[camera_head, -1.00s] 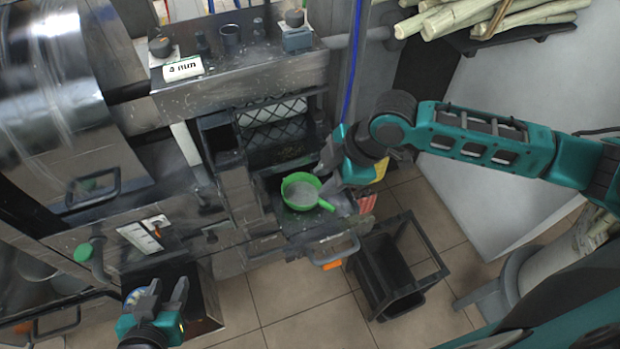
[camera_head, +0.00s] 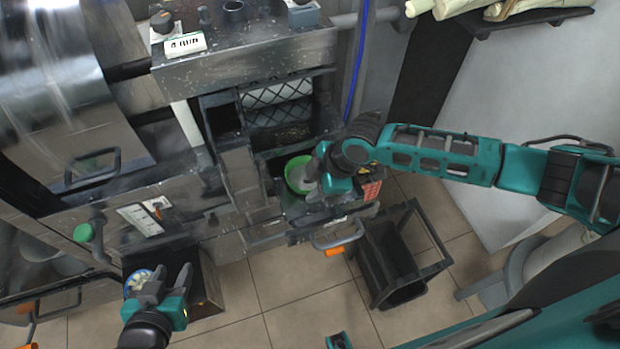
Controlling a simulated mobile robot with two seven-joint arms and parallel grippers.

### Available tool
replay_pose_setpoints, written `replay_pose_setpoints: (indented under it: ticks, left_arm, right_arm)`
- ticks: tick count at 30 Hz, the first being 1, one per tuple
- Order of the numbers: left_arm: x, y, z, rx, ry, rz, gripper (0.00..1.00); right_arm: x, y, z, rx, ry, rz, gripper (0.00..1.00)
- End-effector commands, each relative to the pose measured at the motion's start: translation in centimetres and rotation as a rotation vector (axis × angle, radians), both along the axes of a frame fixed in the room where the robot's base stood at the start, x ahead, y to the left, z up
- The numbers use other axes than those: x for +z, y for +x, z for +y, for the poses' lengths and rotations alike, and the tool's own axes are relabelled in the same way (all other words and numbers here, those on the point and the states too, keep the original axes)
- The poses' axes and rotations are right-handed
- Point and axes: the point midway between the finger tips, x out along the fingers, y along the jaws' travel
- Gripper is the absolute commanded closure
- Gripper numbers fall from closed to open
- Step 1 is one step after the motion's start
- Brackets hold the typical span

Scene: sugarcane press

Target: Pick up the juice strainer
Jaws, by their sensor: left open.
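The juice strainer (camera_head: 296,174) is a green round bowl with a pale mesh. It sits on a dark metal ledge at the front of the press, in the middle of the head view. My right gripper (camera_head: 317,182) is over the strainer's right side. It hides the handle and part of the rim. Whether its fingers are open or shut on the handle is hidden. My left gripper (camera_head: 168,282) is open, low at the left, well away from the strainer. Its fingers are beside a small round container with pale and blue bits (camera_head: 137,284).
A black open-framed bin (camera_head: 388,262) stands on the tiled floor right of the press. A drawer handle with an orange part (camera_head: 336,240) sticks out below the ledge. Sugarcane stalks (camera_head: 520,10) lie on a shelf at the top right. Floor (camera_head: 285,285) is clear in front.

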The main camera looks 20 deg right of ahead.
Motion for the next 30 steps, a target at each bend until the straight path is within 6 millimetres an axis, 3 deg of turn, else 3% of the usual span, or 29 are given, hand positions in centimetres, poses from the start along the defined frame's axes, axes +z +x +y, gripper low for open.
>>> replay_pose_setpoints:
  ticks: [10, 21, 30]
  left_arm:
    - [-0.19, 0.01, 0.03, -0.001, 0.001, 0.0, 0.57]
    - [-0.12, 0.14, 0.02, -0.001, 0.001, -0.003, 0.57]
    - [-0.03, 0.29, 0.01, -0.001, 0.0, -0.006, 0.57]
  right_arm:
    - [-0.87, 0.28, 0.35, 0.001, 0.0, -0.001, 0.64]
    - [-0.85, 0.27, 0.34, 0.001, 0.0, -0.001, 1.0]
    - [-0.83, 0.27, 0.35, 0.001, 0.0, -0.001, 1.0]
